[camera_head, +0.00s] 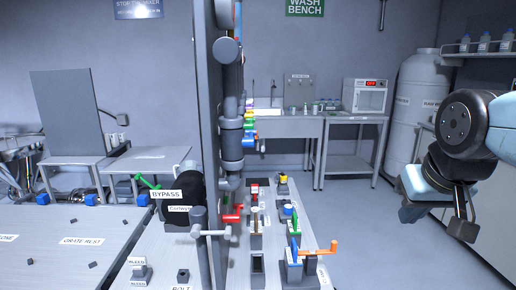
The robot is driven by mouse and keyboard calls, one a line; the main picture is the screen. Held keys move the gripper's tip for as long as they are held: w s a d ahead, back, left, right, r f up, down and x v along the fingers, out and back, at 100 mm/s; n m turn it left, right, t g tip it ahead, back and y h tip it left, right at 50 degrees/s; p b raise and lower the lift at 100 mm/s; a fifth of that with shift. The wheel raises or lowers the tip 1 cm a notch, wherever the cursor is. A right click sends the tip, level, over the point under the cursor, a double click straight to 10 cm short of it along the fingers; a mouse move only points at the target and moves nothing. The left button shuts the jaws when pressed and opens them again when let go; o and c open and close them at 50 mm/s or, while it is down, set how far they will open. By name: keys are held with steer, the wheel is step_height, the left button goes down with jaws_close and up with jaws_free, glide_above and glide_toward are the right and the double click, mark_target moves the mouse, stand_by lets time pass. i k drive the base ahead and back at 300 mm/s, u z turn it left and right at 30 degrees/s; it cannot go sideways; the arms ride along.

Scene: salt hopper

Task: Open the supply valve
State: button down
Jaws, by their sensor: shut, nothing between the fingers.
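I cannot read a supply label on any valve, so I cannot tell which one is the supply valve. A red handle (232,214) sits low beside the grey vertical pipe. A green lever (148,182) stands behind the BYPASS sign (166,194). An orange handle (320,249) sticks out at the bench's right side, beside a blue-handled item (294,251). My gripper (463,229) hangs at the far right, over the floor. It is shut and empty, well apart from all these handles.
A thick grey post (208,120) stands in the middle and hides part of the bench (160,255). Behind it are a wash bench (270,117), a white oven-like box (365,95) and a large white tank (417,100). The floor (360,225) between bench and gripper is clear.

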mark_target(246, 143)
steer(key=z, duration=1.15)
steer(key=i, duration=0.1)
steer(key=u, duration=2.7)
steer(key=k, duration=1.25)
steer(key=z, duration=1.15)
steer(key=i, duration=1)
steer(key=z, duration=0.05)
